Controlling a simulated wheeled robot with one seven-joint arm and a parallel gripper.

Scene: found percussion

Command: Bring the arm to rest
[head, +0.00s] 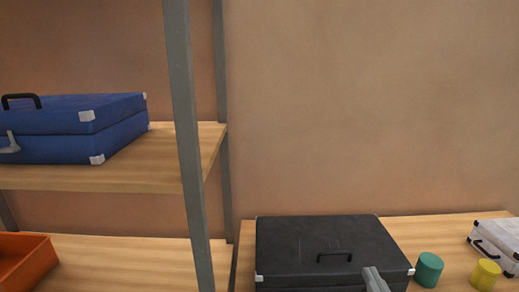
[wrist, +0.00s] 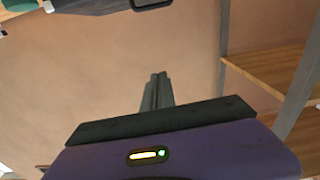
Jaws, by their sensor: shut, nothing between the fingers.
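My gripper (head: 374,274) shows at the bottom edge of the head view, as grey fingers in front of the lower right part of a closed black case. In the wrist view its two dark fingers (wrist: 157,80) lie together with nothing between them. The rest of my arm is out of sight in the head view. I cannot tell how far the fingertips are from the case.
The black case (head: 310,240) lies on a wooden surface (head: 430,225). A green cylinder (head: 429,270), a yellow cylinder (head: 485,274) and a white case (head: 497,240) are to its right. A shelf post (head: 185,120), blue case (head: 75,125) and orange tray (head: 28,262) are left.

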